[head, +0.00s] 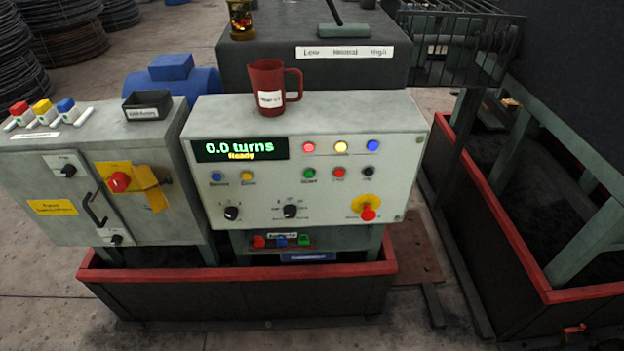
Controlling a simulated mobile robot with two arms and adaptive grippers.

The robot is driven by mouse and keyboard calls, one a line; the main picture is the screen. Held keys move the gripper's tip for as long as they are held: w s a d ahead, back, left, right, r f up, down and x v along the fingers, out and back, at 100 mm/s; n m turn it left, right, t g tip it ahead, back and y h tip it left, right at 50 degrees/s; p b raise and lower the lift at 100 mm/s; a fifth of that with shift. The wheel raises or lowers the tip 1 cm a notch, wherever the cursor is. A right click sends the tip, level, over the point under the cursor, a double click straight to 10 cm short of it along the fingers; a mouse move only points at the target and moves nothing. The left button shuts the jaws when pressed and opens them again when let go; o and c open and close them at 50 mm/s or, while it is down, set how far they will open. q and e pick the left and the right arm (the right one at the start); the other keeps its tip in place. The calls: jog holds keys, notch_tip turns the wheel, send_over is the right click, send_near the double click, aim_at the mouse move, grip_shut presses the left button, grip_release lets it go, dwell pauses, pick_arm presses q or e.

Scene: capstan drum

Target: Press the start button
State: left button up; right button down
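The control panel (300,215) is a pale grey box in the middle of the head view. Its display (240,149) reads "0.0 turns" and "Ready". A green button (309,173) sits in the middle row with a small label under it that looks like "START". A red button (338,172) and a black button (368,172) are to its right. A blue button (216,177) and a yellow button (247,177) are to its left. Neither of my grippers shows in this view.
A dark red jug (267,88) stands on top of the panel. A red emergency knob (368,213) on yellow is at its lower right. A cabinet (60,170) stands left. A red-rimmed tray (240,279) runs along the floor below. The space before the panel is clear.

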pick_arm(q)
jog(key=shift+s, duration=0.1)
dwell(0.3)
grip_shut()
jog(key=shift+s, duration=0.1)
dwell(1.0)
